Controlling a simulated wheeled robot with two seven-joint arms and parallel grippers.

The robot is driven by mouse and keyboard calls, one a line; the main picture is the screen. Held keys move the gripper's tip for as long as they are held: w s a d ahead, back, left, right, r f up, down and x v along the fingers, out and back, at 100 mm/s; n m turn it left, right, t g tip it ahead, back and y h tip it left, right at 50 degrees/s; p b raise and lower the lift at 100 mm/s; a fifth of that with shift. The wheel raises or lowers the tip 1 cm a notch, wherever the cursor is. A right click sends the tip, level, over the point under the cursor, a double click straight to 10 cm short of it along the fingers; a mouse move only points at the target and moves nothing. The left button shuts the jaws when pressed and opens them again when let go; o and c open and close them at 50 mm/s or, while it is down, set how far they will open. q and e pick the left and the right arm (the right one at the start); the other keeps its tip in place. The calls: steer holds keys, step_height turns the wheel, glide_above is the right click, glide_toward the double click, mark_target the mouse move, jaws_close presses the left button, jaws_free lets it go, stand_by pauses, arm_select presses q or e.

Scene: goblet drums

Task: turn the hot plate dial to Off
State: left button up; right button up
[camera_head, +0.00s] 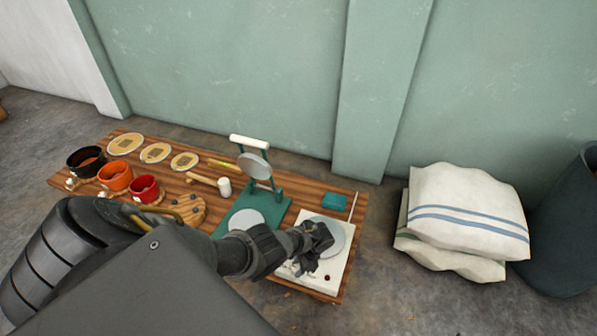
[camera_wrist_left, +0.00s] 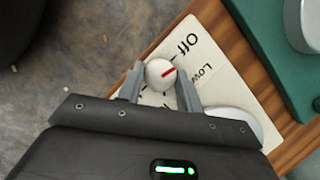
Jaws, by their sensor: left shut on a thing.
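The hot plate (camera_head: 340,272) is a white slab with a round grey plate (camera_head: 341,232) at the right end of the wooden table. My left gripper (camera_head: 308,252) is over its near left part and hides the dial in the head view. In the left wrist view, the dial (camera_wrist_left: 160,72) is a round white knob with a red pointer line. My left gripper (camera_wrist_left: 158,82) is shut on it, one finger on each side. The red line points right and slightly up, between the "Off" and "Low" labels. Other markings are partly hidden by the fingers. My right gripper is not in view.
A green press (camera_head: 262,190) stands left of the hot plate; its base edge shows in the wrist view. A teal box (camera_head: 335,202) lies behind. Folded sacks (camera_head: 462,225) lie on the floor, right.

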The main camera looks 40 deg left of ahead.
arm_select(q)
steer(key=shift+n+h, duration=0.3)
steer(key=shift+n, duration=0.6)
steer(key=shift+a+n+g, duration=0.1)
steer(key=shift+n+g, duration=0.2)
steer(key=shift+n, duration=0.1)
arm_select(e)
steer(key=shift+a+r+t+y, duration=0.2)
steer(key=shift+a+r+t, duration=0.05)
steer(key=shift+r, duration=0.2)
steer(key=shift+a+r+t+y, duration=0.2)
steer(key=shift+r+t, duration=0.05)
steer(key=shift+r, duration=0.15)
arm_select(q)
steer(key=o, duration=1)
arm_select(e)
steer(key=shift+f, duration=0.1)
